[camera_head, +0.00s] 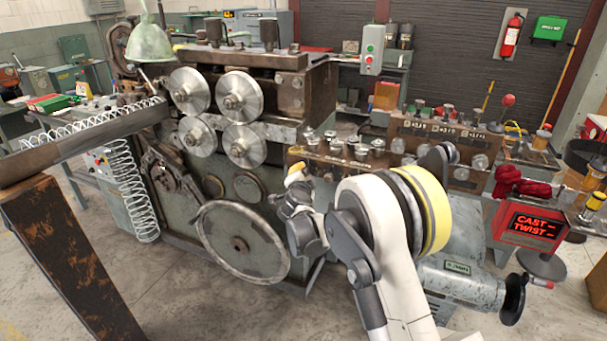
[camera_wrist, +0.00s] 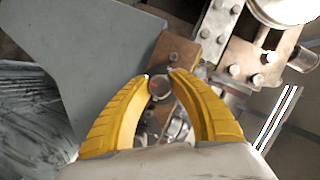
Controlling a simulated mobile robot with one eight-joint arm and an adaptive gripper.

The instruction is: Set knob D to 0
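My gripper (camera_head: 295,170) is at the left end of a brown control block (camera_head: 345,168) in the head view. Several small metal knobs (camera_head: 362,151) stand on this block. A second brown block (camera_head: 440,132) behind it has white markings and more knobs. I cannot read a letter D or a 0 on either, so I cannot tell which is knob D. In the wrist view my yellow fingertips (camera_wrist: 161,74) are a little apart. A small round metal end with a dark centre (camera_wrist: 159,88) shows between them. I cannot tell whether they touch it.
The coiler machine with metal rollers (camera_head: 241,97) and a large wheel (camera_head: 241,243) stands left of my arm. A wire spring (camera_head: 133,190) hangs at the far left. A red sign (camera_head: 532,227) and red cloth (camera_head: 520,185) are right. In the wrist view a grey plate (camera_wrist: 85,45) is close at left.

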